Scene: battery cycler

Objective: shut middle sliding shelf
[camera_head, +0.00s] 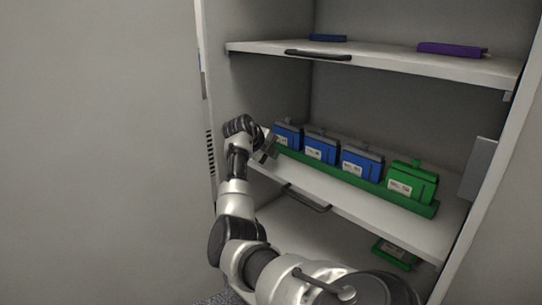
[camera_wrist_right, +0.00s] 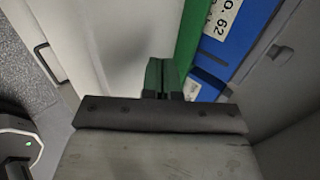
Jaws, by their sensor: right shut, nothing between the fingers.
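The middle sliding shelf (camera_head: 345,202) is a white board inside the cabinet, with a dark handle (camera_head: 306,199) on its front edge. The handle also shows at the left of the right wrist view (camera_wrist_right: 46,62). I cannot tell exactly how far out the shelf sits. Any contact is unclear. My left gripper is out of view.
A green rack (camera_head: 425,209) on the middle shelf holds three blue batteries (camera_head: 321,148) and a green one (camera_head: 412,183). The top shelf (camera_head: 390,63) carries a blue and a purple item. A green item (camera_head: 397,254) lies on the lower shelf. Cabinet walls flank the shelves.

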